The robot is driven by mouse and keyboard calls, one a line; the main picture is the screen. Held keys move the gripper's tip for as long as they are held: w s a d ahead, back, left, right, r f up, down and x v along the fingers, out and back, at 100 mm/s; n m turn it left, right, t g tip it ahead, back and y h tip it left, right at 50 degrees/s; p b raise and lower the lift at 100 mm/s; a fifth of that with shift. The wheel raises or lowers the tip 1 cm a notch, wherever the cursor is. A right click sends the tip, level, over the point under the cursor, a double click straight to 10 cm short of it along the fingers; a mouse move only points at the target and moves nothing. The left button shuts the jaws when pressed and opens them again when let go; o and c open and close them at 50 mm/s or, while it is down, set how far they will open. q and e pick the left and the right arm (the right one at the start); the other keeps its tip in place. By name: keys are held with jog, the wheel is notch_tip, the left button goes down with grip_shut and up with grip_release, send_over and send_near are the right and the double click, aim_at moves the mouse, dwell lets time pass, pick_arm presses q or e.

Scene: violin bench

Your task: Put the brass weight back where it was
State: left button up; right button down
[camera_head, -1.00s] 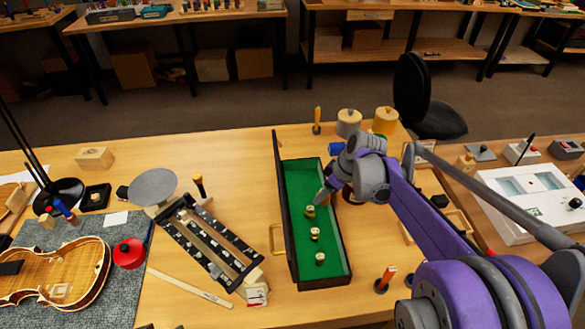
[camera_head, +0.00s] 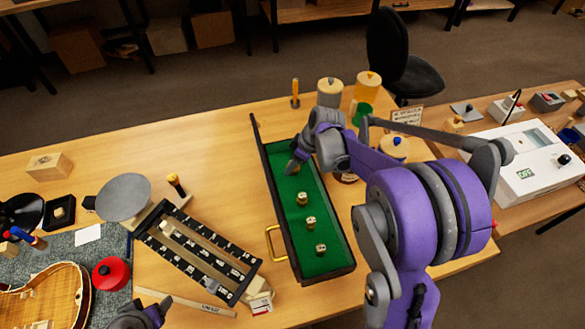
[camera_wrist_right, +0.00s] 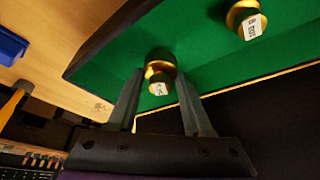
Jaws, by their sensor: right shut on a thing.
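My right gripper (camera_head: 291,168) is at the far end of a long black case (camera_head: 343,266) lined in green. It is shut on a brass weight (camera_wrist_right: 160,68), which shows between the fingertips in the right wrist view, close to the green lining. I cannot tell whether it touches the lining. In the head view the gripper mostly hides this weight. Three more brass weights, the nearest to it (camera_head: 302,198), a middle one (camera_head: 311,222) and the front one (camera_head: 321,249), stand in a row in the case. My left gripper (camera_head: 146,312) is at the bottom edge, its fingers unclear.
Jars (camera_head: 329,92) stand behind. A white balance (camera_head: 520,160) sits at right. Bare table lies behind the rack.

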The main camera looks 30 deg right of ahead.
jog(key=shift+f, duration=1.3)
jog(key=shift+f, duration=0.1)
jog(key=shift+c, duration=1.6)
grip_release()
jog(key=shift+r, duration=0.2)
jog(key=v, duration=1.2)
jog(key=shift+p, duration=0.45)
jog(key=shift+f, duration=0.1)
